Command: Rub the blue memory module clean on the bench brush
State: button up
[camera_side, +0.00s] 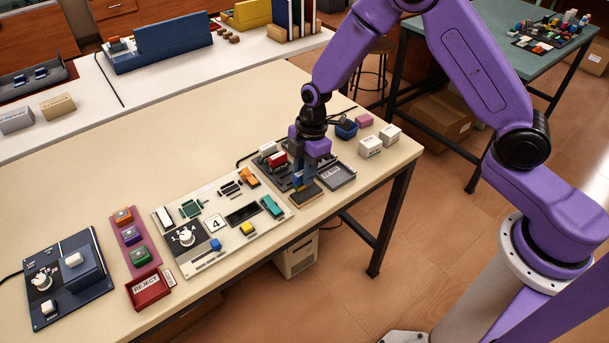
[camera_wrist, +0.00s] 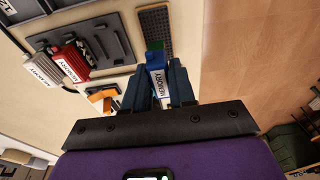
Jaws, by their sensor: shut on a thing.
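My gripper (camera_side: 301,178) is shut on the blue memory module (camera_wrist: 155,57), which carries a white MEMORY label. In the wrist view the module sits between the two dark fingers (camera_wrist: 158,80), its blue end pointing away from me. The bench brush (camera_side: 306,195) is a flat, dark block with a tan edge near the bench's front edge. In the wrist view the brush (camera_wrist: 155,28) lies just past the module's tip. The module is over or at one end of the brush; I cannot tell whether they touch. The fingers partly hide the module in the side view.
A dark station beside the brush bears a red memory module (camera_wrist: 70,61) and a white one (camera_wrist: 42,68). An orange part (camera_side: 249,176) and a control panel (camera_side: 189,265) lie to the left.

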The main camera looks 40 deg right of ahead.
aim_at(302, 172)
jog(key=shift+r, duration=2.1)
